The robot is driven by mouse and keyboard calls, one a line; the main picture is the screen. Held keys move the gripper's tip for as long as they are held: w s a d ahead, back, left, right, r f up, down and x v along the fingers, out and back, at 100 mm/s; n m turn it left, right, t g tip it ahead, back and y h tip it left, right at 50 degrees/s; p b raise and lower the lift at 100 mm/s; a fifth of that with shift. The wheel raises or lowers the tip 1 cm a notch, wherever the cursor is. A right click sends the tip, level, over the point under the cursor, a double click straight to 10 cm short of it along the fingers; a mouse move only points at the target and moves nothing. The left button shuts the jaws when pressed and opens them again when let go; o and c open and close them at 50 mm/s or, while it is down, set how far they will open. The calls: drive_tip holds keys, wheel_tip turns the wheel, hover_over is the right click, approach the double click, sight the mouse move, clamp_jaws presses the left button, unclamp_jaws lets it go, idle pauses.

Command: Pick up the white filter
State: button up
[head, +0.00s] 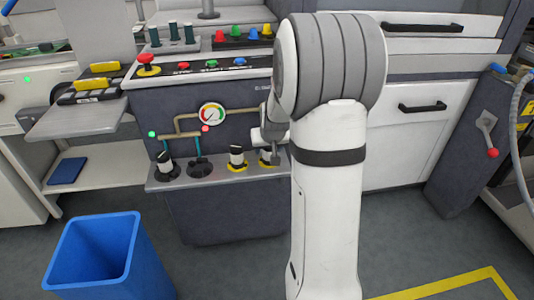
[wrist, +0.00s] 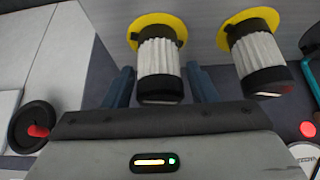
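A white pleated filter (wrist: 160,60) with a black end cap stands on a yellow ring, between the two fingers of my gripper (wrist: 160,69) in the wrist view. The fingers are apart, one on each side, with narrow gaps showing; I see no clear contact. In the head view this filter (head: 266,157) is the rightmost on the grey ledge, partly hidden by my gripper (head: 276,150). A second white filter (wrist: 256,55) on a yellow ring stands beside it, and it also shows in the head view (head: 236,154).
Dark fittings (head: 199,167) stand farther left on the ledge (head: 220,180). A pressure gauge (head: 212,114) and pipes are on the panel above. A blue bin (head: 95,255) stands on the floor at lower left. A round black part with red (wrist: 33,128) is left in the wrist view.

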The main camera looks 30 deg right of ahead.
drive_tip(key=c, duration=0.7)
drive_tip(key=shift+c, duration=0.4)
